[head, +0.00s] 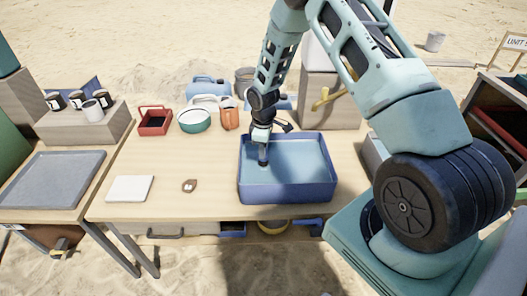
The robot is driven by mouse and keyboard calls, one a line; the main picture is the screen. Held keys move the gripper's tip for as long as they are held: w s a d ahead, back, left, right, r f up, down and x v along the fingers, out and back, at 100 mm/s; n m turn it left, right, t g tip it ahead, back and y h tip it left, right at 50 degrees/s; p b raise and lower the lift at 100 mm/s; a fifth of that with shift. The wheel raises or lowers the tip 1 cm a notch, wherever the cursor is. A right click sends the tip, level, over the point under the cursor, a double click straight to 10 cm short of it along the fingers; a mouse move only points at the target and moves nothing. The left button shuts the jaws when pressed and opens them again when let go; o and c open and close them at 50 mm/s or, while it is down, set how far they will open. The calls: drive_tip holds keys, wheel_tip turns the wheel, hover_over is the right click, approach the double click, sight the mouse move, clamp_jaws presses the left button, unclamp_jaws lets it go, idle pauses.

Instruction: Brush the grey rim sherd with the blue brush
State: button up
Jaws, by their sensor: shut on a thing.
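My gripper (263,157) points down inside the left part of the blue basin (285,197), over or in the pale blue water. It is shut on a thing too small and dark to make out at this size. I cannot tell whether its tips touch the water. A small brown piece with a pale spot (189,185) lies on the table left of the basin, and looks like a sherd. I cannot pick out a grey rim sherd or a blue brush for sure.
A white slab (129,188) lies at the table's front left. A red tray (154,121), a green-rimmed bowl (194,122) and an orange container (229,118) stand at the back. A grey tray (53,181) is on the left side table. The table's middle left is mostly clear.

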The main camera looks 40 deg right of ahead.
drive_tip(key=shift+w+d, duration=0.15)
drive_tip(key=shift+w, duration=0.1)
drive_tip(key=shift+s+a, duration=0.7)
drive_tip(key=shift+s, duration=0.35)
drive_tip(key=shift+w+d+f, duration=0.1)
drive_tip(key=shift+w+d, duration=0.65)
drive_tip(key=shift+w, duration=0.25)
drive_tip(key=shift+r+p, duration=3.3)
drive_tip(key=shift+r, duration=1.25)
drive_tip(key=shift+f, duration=0.1)
